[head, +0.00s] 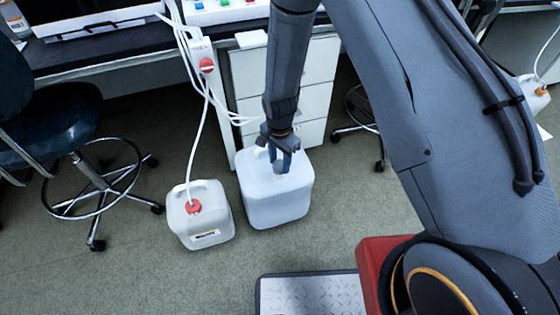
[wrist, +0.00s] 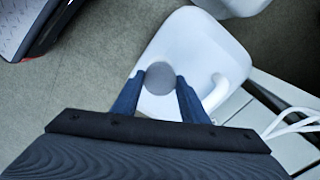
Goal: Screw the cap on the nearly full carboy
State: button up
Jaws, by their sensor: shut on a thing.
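A large pale carboy (head: 278,203) stands upright on the floor in front of the drawers. It also fills the middle of the wrist view (wrist: 195,42), with its handle at the right. A round grey cap (wrist: 160,78) is between the blue fingers of my gripper (wrist: 160,80), seen over the carboy's top. My gripper (head: 281,163) points down at the carboy's neck in the head view and is shut on the cap. The fingers hide the neck, so I cannot tell whether the cap is seated on the thread.
A second white carboy (head: 202,222) with a red cap (head: 193,207) and a white tube stands close at the left. A drawer unit (head: 310,105) is right behind. A stool (head: 75,145) is at the left.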

aim_at(280, 165)
jog(key=shift+f+b, duration=0.65)
jog(key=shift+f, duration=1)
jog(key=o, duration=1.1)
jog(key=c, duration=1.2)
jog(key=m+p, duration=0.2)
jog(key=m, duration=0.3)
jog(key=shift+r, duration=0.1)
jog(key=m+p, duration=0.1)
jog(key=m, duration=0.3)
jog(key=m+p, duration=0.1)
jog(key=m, duration=0.3)
jog(key=shift+m+p, duration=0.3)
jog(key=shift+m, duration=0.1)
jog(key=o, duration=1.1)
